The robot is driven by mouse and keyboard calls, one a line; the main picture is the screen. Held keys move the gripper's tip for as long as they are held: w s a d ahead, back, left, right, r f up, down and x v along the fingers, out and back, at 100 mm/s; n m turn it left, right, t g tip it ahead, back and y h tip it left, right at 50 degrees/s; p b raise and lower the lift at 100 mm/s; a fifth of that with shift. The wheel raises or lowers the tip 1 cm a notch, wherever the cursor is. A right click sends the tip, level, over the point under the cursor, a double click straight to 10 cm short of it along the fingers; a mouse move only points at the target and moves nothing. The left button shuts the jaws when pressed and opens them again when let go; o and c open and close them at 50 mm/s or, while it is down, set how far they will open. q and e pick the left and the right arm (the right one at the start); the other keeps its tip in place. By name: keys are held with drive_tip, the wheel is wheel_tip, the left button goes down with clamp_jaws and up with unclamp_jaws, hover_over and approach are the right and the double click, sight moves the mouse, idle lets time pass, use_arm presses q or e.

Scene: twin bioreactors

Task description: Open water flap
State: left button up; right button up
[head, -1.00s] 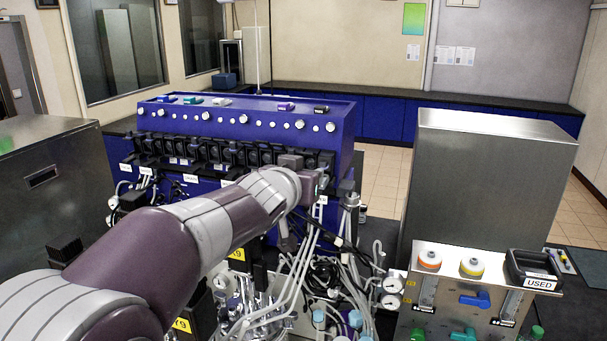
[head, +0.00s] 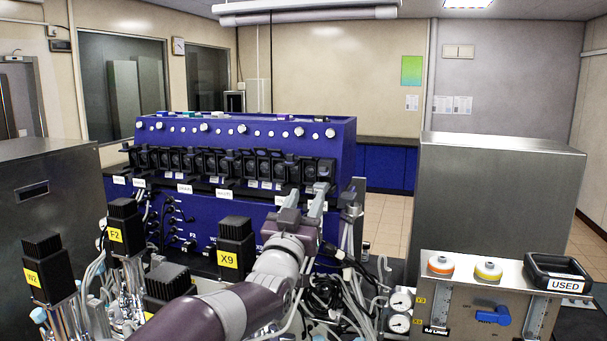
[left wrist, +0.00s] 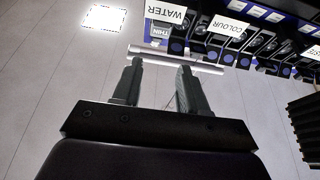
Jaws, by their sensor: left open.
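A row of black pump flaps (head: 225,162) runs along the front of the blue bioreactor cabinet (head: 245,143). My left gripper (head: 306,193) is open and empty in front of the right end of that row, pointing up toward the rightmost black flap (head: 326,169). In the left wrist view the picture is upside down. A white WATER label (left wrist: 165,12) shows above the two open fingers of my left gripper (left wrist: 160,80), beside a COLOUR label (left wrist: 227,28). I cannot tell whether the water flap is open or shut. My right gripper is out of view.
Black motors with yellow tags (head: 236,243) and many tubes crowd the space below the flaps. A steel cabinet (head: 497,200) stands at the right. In front of it is a panel with a blue valve (head: 492,316), gauges (head: 401,312) and a black USED tray (head: 556,270).

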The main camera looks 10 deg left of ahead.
sight(322, 169)
use_arm(q)
drive_tip(key=p+x, duration=0.7)
drive_tip(key=x, duration=0.4)
drive_tip(key=shift+d+p, duration=0.15)
drive_tip(key=shift+p, duration=0.25)
drive_tip(key=shift+w+d+r+p, duration=0.2)
drive_tip(key=shift+w+p, duration=0.15)
drive_tip(key=shift+p, duration=0.05)
drive_tip(key=shift+w+f, duration=0.15)
drive_tip(key=shift+w, duration=0.05)
drive_tip(key=c, duration=0.7)
